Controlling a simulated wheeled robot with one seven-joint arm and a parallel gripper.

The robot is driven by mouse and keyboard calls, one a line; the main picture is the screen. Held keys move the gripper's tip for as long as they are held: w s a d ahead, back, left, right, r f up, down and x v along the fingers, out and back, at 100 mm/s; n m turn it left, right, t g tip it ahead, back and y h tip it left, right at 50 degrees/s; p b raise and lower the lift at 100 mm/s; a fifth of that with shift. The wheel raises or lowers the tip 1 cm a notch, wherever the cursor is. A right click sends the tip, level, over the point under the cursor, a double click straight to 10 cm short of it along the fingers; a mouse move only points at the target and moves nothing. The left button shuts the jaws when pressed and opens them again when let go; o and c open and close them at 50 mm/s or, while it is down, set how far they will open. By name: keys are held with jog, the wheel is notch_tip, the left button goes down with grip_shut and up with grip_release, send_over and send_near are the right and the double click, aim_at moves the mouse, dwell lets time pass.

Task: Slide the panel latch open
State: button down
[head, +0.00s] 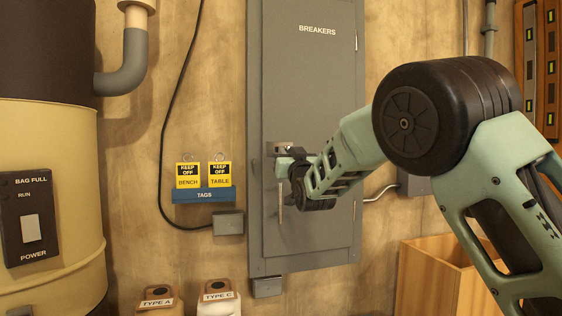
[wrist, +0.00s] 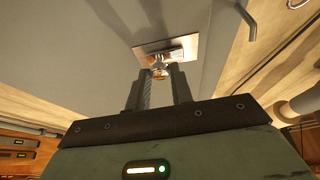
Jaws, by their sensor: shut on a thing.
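The grey breaker panel (head: 317,90) is mounted on the wall, its door shut in the head view. The latch (head: 278,148) sits at the door's left edge, on a small metal plate. In the wrist view the latch plate (wrist: 168,52) lies just beyond the fingertips. My gripper (head: 284,165) is at the latch; in the wrist view my gripper (wrist: 160,76) is shut on the small latch knob (wrist: 159,72). The fingers hide part of the knob. I cannot tell how far the latch has slid.
A grey handle (head: 281,195) hangs below the latch. Yellow tags (head: 189,176) hang on a blue rack (head: 204,195) to the left.

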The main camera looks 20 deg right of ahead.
jog(key=shift+d+r, duration=0.1)
jog(key=shift+d, duration=0.3)
jog(key=c, duration=1.2)
grip_release()
jog(key=shift+d, duration=0.1)
jog(key=shift+c, duration=0.2)
jog(key=b+v, duration=0.8)
jog(key=v, duration=0.9)
jog(key=shift+s+f, duration=0.15)
jog(key=shift+f, duration=0.05)
